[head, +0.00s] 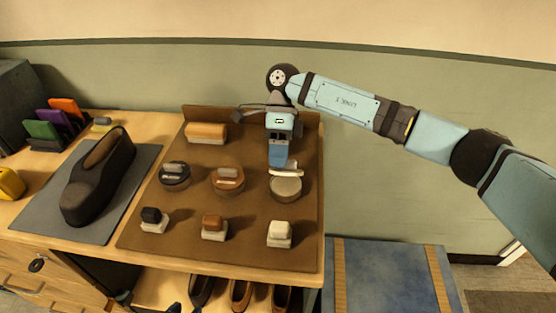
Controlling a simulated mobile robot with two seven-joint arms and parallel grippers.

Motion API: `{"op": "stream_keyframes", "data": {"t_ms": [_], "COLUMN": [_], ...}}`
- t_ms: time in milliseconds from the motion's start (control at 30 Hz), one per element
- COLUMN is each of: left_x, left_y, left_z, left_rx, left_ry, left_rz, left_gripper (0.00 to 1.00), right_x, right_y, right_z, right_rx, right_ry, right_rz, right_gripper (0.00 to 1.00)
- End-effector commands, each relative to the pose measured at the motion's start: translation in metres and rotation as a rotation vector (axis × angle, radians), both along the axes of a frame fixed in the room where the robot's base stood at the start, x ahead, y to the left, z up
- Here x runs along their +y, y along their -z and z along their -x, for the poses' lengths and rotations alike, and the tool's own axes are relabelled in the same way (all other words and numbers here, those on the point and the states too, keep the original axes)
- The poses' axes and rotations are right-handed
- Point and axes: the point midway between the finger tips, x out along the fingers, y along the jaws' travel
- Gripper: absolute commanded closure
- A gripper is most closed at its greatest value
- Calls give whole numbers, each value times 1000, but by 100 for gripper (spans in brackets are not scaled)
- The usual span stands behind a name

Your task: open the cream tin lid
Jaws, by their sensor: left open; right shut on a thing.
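The cream tin (286,190) stands at the right of the middle row on the brown mat, its round top greyish. A pale cream piece (291,169), seemingly its lid or the lid's grip, shows at the tin's back edge, partly behind my fingers. I cannot tell whether it is raised clear of the tin. My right gripper (279,166) points down from above and is shut on this piece.
A black tin (175,178) and a brown tin (228,181) stand left of the cream tin. Small blocks with dark, brown and cream tops (280,234) line the front. A brush (207,132) lies behind. A dark shoe (100,178) rests on a grey mat at left.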

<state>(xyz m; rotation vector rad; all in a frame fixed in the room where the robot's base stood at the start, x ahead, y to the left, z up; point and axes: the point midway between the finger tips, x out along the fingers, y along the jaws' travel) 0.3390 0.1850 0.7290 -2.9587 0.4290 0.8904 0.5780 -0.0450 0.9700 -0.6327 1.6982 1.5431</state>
Motion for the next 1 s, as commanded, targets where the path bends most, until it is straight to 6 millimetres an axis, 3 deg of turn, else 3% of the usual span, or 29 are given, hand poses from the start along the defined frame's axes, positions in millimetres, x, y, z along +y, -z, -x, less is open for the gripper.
{"op": "stream_keyframes", "data": {"t_ms": [600,633,700,1000], "left_x": [-1,-1,-1,-1], "left_y": [1,1,1,1], "left_z": [1,1,1,1], "left_rx": [1,1,1,1], "left_ry": [0,0,0,-1], "left_rz": [2,2,2,3], "left_gripper": [57,57,57,57], "right_x": [-1,0,-1,-1], "right_y": [0,0,0,-1], "right_z": [-2,-2,-2,-3], "right_rx": [47,47,47,46], "right_ry": [-1,-1,-1,0], "right_rz": [-8,-8,-8,-8], "right_gripper": [100,81,65,62]}}
